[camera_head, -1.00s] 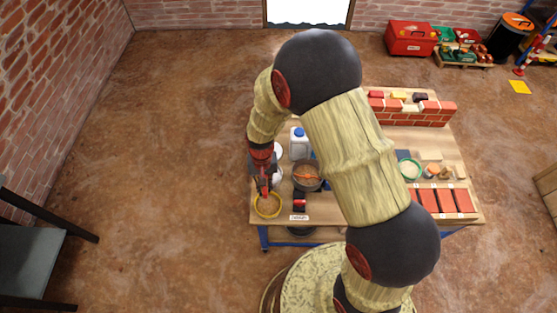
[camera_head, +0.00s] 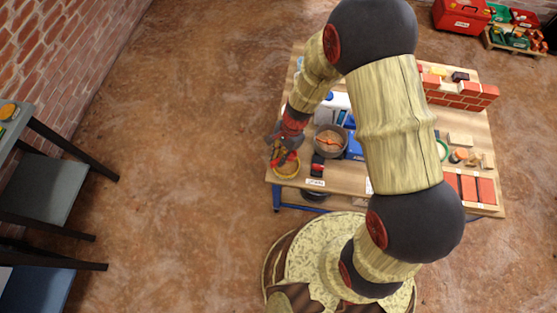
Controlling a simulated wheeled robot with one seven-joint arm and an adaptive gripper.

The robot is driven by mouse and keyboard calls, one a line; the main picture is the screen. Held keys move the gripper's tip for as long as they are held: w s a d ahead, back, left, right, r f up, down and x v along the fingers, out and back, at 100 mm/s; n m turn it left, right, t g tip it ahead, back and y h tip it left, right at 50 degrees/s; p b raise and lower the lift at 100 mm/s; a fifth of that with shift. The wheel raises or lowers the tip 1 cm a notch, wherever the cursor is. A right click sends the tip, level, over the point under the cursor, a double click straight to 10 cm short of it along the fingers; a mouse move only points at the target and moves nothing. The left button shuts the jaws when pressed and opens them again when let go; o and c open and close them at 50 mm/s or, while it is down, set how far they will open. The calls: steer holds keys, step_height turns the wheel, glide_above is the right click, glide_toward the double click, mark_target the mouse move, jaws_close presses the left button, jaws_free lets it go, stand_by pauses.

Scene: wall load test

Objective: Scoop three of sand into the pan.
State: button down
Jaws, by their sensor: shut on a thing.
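A dark grey round pan (camera_head: 344,151) stands to the right of the gripper. It has brownish contents and an orange tool (camera_head: 327,142) lying across it.
The wooden workbench (camera_head: 345,180) carries a small black-and-red item (camera_head: 317,168) in front of the pan and a blue box (camera_head: 355,147) beside it. My arm hides the bench's middle. A brick wall (camera_head: 462,94) and red bricks (camera_head: 468,188) stand to the right. Chairs (camera_head: 50,190) are at far left.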

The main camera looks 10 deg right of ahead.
steer(key=shift+w+d+f+g+y+b, duration=0.3)
steer(key=shift+f+y+b, duration=0.2)
steer(key=shift+b, duration=0.65)
steer(key=shift+d+f+g+y+b, duration=0.15)
steer(key=shift+f+g+y+b, duration=0.3)
steer(key=shift+b, duration=0.55)
steer(key=shift+f+b, duration=0.9)
steer(key=shift+f, duration=0.75)
steer(key=shift+r+p, duration=2.8)
steer(key=shift+r, duration=0.3)
steer(key=shift+f+t, duration=0.1)
steer(key=shift+t, duration=0.15)
